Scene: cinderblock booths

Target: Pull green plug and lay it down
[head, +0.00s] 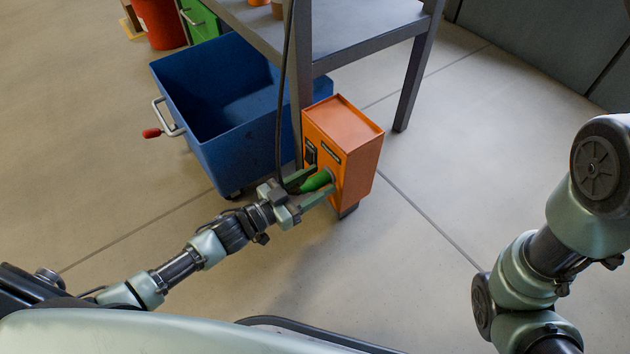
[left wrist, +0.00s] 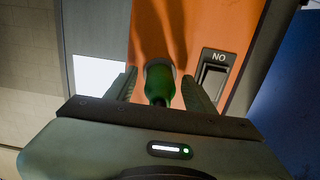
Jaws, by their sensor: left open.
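The green plug (head: 316,181) sits in the front face of an orange box (head: 350,138) beside a table leg. It also shows in the left wrist view (left wrist: 159,82), between my finger pads and against the orange face. My left gripper (head: 314,186) is open, with one finger on each side of the plug; I cannot tell whether either touches it. The gripper's fingers show in the left wrist view too (left wrist: 160,88). A dark cable (head: 282,100) hangs down to the area behind the gripper; its join to the plug is hidden. My right gripper is out of view.
A switch marked "NO" (left wrist: 213,77) is close beside the plug. A blue bin (head: 215,105) with a red-tipped handle stands left of the box. The floor (head: 420,230) to the right and in front is clear.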

